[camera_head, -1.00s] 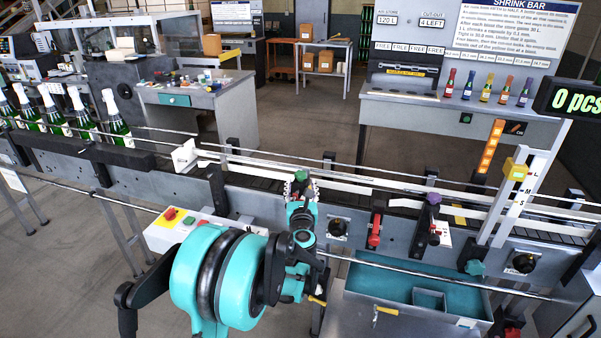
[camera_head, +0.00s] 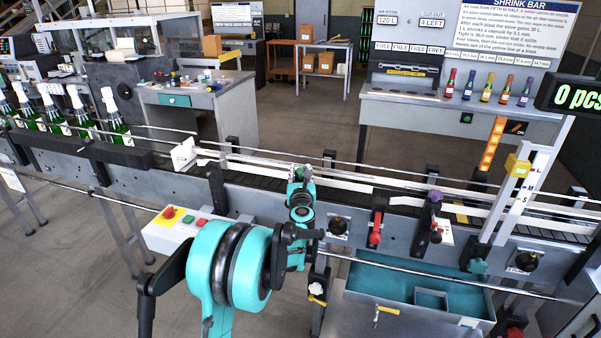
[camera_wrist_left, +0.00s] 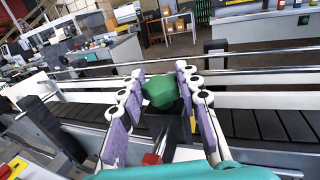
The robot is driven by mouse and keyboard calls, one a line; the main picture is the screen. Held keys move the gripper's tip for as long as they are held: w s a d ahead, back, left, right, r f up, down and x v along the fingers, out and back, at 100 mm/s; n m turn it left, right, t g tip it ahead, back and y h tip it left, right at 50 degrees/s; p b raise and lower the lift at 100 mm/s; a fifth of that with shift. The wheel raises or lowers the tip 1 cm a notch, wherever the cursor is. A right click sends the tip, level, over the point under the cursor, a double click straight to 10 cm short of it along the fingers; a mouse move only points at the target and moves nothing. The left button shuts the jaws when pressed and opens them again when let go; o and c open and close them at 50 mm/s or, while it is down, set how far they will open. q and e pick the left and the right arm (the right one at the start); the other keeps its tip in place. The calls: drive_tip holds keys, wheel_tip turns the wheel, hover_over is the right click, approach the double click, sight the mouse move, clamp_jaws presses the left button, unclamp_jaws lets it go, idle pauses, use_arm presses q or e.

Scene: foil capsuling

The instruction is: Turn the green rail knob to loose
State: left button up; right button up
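The green rail knob (camera_wrist_left: 160,91) sits between the two fingers of my left gripper (camera_wrist_left: 160,82) in the left wrist view. The purple pads flank it on both sides and appear to touch it, so the gripper looks shut on it. In the head view my left gripper (camera_head: 303,171) is at the conveyor's front rail, and the fingers and wrist hide most of the knob. A red pointed part (camera_wrist_left: 152,158) shows below the knob in the wrist view. My right gripper is not in view.
The conveyor (camera_head: 262,187) runs across, with capped bottles (camera_head: 118,128) at left. To the right of my gripper are a red-handled clamp (camera_head: 376,229) and a purple knob (camera_head: 435,196). A teal tray (camera_head: 380,287) lies below. A control box (camera_head: 178,236) stands at left.

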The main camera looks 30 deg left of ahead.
use_arm(q)
drive_tip(key=shift+c, duration=1)
drive_tip(key=shift+n+y, duration=0.3)
drive_tip(key=shift+y, duration=0.1)
drive_tip(key=n+g+y, duration=0.2)
drive_tip(key=y, duration=0.1)
drive_tip(key=shift+w+d+g, duration=0.1)
drive_tip(key=shift+w+g, duration=0.05)
drive_tip(key=shift+g, duration=0.25)
drive_tip(key=n+g+y+p, duration=0.1)
drive_tip(key=n+g+y, duration=0.2)
drive_tip(key=n+g, duration=0.1)
drive_tip(key=shift+g, duration=0.4)
drive_tip(key=n+g+y, duration=0.1)
drive_tip(key=g, duration=0.1)
drive_tip(key=n+g+p, duration=0.1)
drive_tip(key=n+g, duration=0.1)
drive_tip(key=g, duration=0.1)
drive_tip(key=shift+r+n+y, duration=0.1)
drive_tip(key=shift+n+y, duration=0.2)
drive_tip(key=shift+y, duration=0.1)
drive_tip(key=shift+n+g+p, duration=1.05)
drive_tip(key=shift+n+g, duration=0.55)
drive_tip(key=shift+g, duration=1.1)
drive_tip(key=shift+n+g, duration=0.3)
drive_tip(key=shift+g, duration=0.1)
